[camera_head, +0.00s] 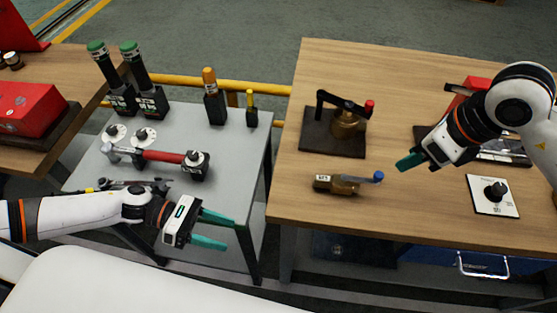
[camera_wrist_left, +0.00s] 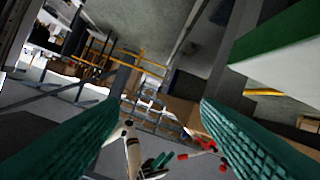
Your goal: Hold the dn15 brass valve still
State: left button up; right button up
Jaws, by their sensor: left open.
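A small brass valve (camera_head: 337,184) with a blue-tipped lever lies on the wooden table near its front left edge. A larger brass valve (camera_head: 345,122) with a black handle and red tip stands behind it on a dark plate. The small label on the front valve is too small to read, so I cannot tell which is dn15. My left gripper (camera_head: 231,234) is open and empty, left of the front valve and apart from it. Its spread teal fingers also show in the left wrist view (camera_wrist_left: 160,110). My right gripper (camera_head: 404,163) is above the table, right of both valves, touching neither.
A grey table (camera_head: 235,150) on the left holds dark cylinders with green tops, a red-handled tool (camera_head: 160,155) and gauges. A white plate with a black knob (camera_head: 494,193) lies at the right. A gap separates the two tables. Bare wood surrounds the front valve.

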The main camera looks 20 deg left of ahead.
pick_arm(q)
jog(key=w+d+r+m+g, duration=0.2)
jog(key=w+d+r+m, duration=0.25)
jog(key=w, duration=0.25)
jog(key=t+y, duration=0.2)
send_near(316, 177)
jog(key=shift+d+f+n, duration=0.25)
jog(key=shift+f, duration=0.05)
jog(key=shift+d+h, duration=0.3)
jog(key=x, duration=1.1)
jog(key=shift+w+d+f, duration=0.1)
jog(key=shift+d+f, duration=0.15)
jog(key=shift+c, duration=1.2)
